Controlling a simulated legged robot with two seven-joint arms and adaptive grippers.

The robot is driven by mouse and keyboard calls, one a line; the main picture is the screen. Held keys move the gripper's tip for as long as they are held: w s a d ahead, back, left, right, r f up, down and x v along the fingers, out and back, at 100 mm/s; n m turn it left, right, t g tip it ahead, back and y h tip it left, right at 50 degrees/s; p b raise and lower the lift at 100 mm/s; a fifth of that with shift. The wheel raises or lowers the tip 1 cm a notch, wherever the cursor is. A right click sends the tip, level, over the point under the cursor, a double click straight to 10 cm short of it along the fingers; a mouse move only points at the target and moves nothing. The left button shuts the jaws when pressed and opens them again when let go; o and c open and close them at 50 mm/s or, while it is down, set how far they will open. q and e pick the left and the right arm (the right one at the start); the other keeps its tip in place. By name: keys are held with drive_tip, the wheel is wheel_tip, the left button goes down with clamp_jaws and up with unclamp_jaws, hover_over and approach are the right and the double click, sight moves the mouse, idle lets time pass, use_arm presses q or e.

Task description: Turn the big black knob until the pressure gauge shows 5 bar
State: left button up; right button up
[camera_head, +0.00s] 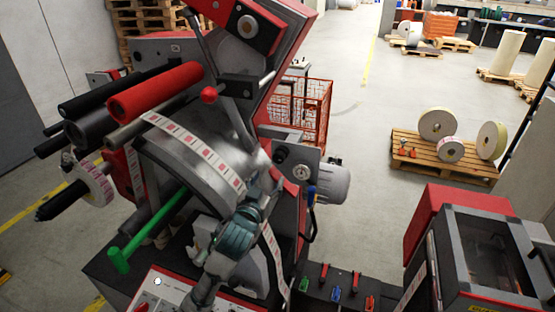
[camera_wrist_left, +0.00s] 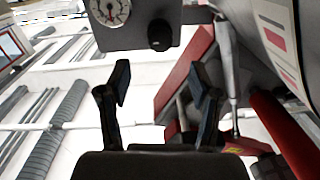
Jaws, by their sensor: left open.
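The black knob (camera_head: 280,154) sits on a grey panel of the machine, with the round white pressure gauge (camera_head: 301,172) beside it. In the left wrist view the knob (camera_wrist_left: 160,35) is beyond the fingertips and roughly centred between them, and the gauge (camera_wrist_left: 109,10) is to its left, partly cut by the top edge. The gauge needle's reading is too small to tell. My left gripper (camera_head: 264,172) is just left of and below the panel in the head view. In the wrist view its fingers (camera_wrist_left: 162,76) are apart and empty, not touching the knob. My right gripper is not visible.
A paper label strip (camera_head: 195,145) runs over the curved machine part close to my left arm. A red ball-ended lever (camera_head: 208,95), red roller (camera_head: 155,92) and green handle (camera_head: 150,230) stand out from the machine. A grey motor (camera_head: 330,185) lies right of the panel.

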sight(278, 161)
use_arm(q)
drive_tip(key=p+x, duration=0.2)
drive_tip(key=x, duration=0.6)
drive_tip(key=shift+w, duration=0.25)
drive_tip(key=shift+w+d, duration=0.3)
drive_tip(key=shift+w, duration=0.3)
